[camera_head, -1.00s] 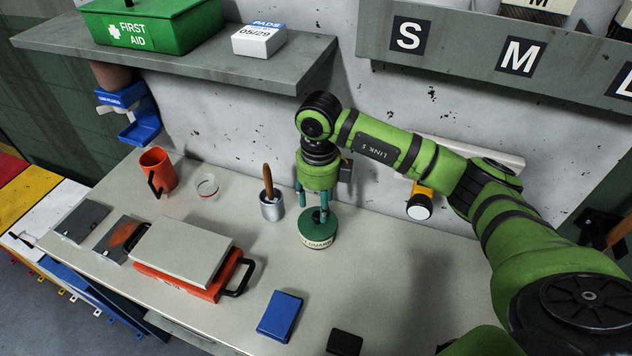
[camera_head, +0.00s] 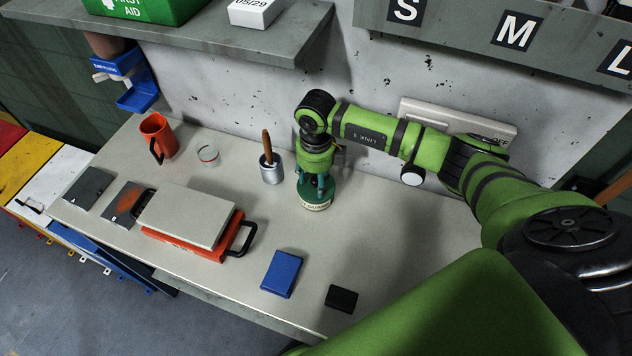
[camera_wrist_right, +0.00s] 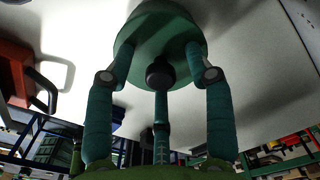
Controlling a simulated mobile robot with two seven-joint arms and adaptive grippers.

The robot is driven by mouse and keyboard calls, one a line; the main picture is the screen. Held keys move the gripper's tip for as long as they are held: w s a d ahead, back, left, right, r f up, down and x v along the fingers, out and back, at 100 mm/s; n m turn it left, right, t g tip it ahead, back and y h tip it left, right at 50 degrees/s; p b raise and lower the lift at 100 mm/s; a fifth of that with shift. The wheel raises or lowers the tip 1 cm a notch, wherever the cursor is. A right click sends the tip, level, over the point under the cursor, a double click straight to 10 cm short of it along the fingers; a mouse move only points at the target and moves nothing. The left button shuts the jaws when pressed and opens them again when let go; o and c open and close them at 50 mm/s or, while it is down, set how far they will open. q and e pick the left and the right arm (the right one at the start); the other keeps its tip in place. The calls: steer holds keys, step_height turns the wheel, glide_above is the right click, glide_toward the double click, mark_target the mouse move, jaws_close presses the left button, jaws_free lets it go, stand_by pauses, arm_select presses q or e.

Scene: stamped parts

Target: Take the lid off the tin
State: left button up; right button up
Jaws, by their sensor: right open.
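The tin (camera_head: 316,206) stands upright on the bench, a short round cream-coloured body with partly hidden lettering. Its green lid (camera_head: 304,193) is on it and shows in the right wrist view as a green disc (camera_wrist_right: 150,30) with a dark round knob (camera_wrist_right: 160,73) in the middle. My right gripper (camera_head: 316,190) is directly over the lid, pointing down. In the right wrist view its teal fingers (camera_wrist_right: 161,80) are spread around the knob and reach to the lid; whether they touch it I cannot tell. My left gripper is not in view.
A metal cup with a brush (camera_head: 271,170) stands close left of the tin. An orange mug (camera_head: 158,136), a clear glass (camera_head: 208,152) and a grey slab on an orange box (camera_head: 187,213) are further left. A blue box (camera_head: 282,273) and black block (camera_head: 341,298) lie in front. Shelves overhang behind.

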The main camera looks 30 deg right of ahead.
steer(key=c, duration=1)
steer(key=shift+c, duration=0.2)
steer(key=shift+r, duration=0.15)
